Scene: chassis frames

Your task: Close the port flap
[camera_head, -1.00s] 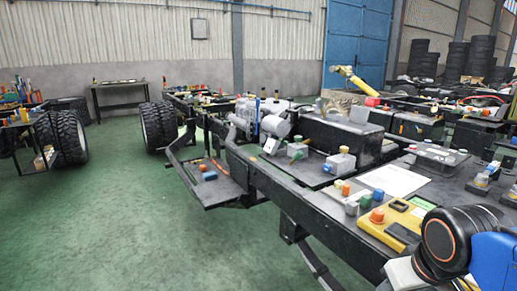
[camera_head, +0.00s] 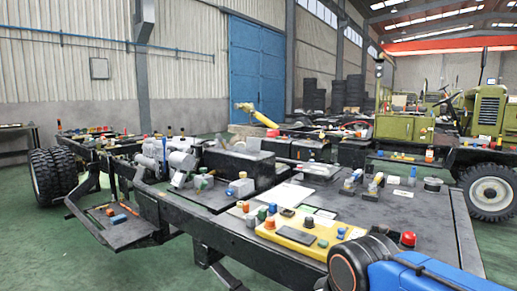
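I cannot make out a port flap for certain in the head view. The chassis frame (camera_head: 222,226) runs from the left to the lower right, with a dark flat deck holding many small parts. A yellow panel (camera_head: 290,236) with several coloured knobs and a black plate lies on the deck's near edge. Part of my arm, a black joint with an orange ring and a blue link, shows at the lower right, in front of the deck's near edge. My gripper is outside the picture, so its fingers are hidden.
A black wheel (camera_head: 54,176) stands at the left end of the chassis. An olive vehicle (camera_head: 490,115) stands at the right. A yellow robot arm (camera_head: 256,115) is behind the chassis. Green floor (camera_head: 75,255) is clear at the lower left.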

